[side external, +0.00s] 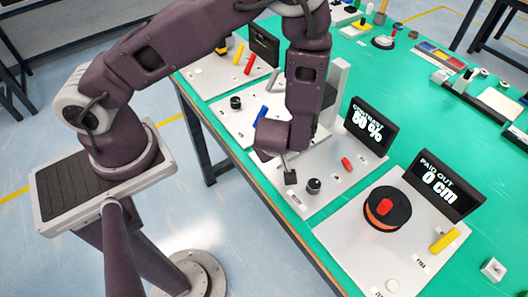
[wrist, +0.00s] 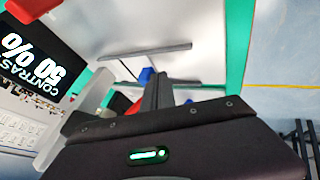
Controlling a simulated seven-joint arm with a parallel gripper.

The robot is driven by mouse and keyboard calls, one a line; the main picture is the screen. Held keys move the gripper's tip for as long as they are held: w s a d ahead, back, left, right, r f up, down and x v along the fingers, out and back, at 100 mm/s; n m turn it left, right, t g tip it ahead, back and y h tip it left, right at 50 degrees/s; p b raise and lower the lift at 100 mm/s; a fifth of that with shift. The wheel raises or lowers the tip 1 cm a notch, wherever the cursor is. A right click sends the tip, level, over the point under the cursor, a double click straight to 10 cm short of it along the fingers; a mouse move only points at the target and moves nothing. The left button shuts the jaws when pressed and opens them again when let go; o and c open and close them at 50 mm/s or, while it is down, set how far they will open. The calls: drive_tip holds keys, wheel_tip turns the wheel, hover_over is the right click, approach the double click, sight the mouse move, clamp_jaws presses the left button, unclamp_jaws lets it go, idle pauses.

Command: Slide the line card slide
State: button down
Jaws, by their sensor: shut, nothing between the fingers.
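My gripper (side external: 290,178) points down low over the light-grey board (side external: 322,196) with the "CONTRAST 50 %" display (side external: 369,127). Its dark fingers (wrist: 158,92) are shut and empty in the wrist view. A black knob (side external: 313,186) stands just right of the fingertips, and a small red handle (side external: 347,164) lies farther right. The display also shows at the left of the wrist view (wrist: 35,62). I cannot tell which part is the line card slide. My arm hides part of this board, and the gripper body covers the lower wrist view.
A board with a red-topped black reel (side external: 387,208) and a "PAID OUT 0 cm" display (side external: 444,185) stands to the right. A white board with a blue handle (side external: 260,116) is to the left. A white upright post (side external: 340,80) rises behind my gripper. Green table shows beyond.

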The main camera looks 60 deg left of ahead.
drive_tip(key=s, duration=0.3)
drive_tip(key=v, duration=1)
drive_tip(key=s+a+r+n+g, duration=0.1)
drive_tip(key=s+a+r+n, duration=0.15)
drive_tip(key=r+n, duration=0.45)
drive_tip(key=s+a+r+n+g, duration=0.15)
drive_tip(key=a+n, duration=0.25)
drive_tip(key=n, duration=0.8)
drive_tip(key=s+a+r+n, duration=0.1)
drive_tip(key=a+r+n, duration=0.3)
drive_tip(key=n, duration=0.5)
drive_tip(key=s+d+r+n+h, duration=0.1)
drive_tip(key=s+r+n, duration=0.1)
drive_tip(key=n, duration=0.7)
drive_tip(key=s+d+r+n+t+h, duration=0.1)
drive_tip(key=r+n, duration=0.3)
drive_tip(key=n, duration=0.5)
drive_tip(key=s+d+r+n+t+h, duration=0.1)
drive_tip(key=r+n, duration=0.3)
drive_tip(key=n, duration=0.5)
drive_tip(key=shift+s+d+h, duration=0.45)
drive_tip(key=shift+s+h, duration=0.35)
drive_tip(key=shift+s, duration=0.05)
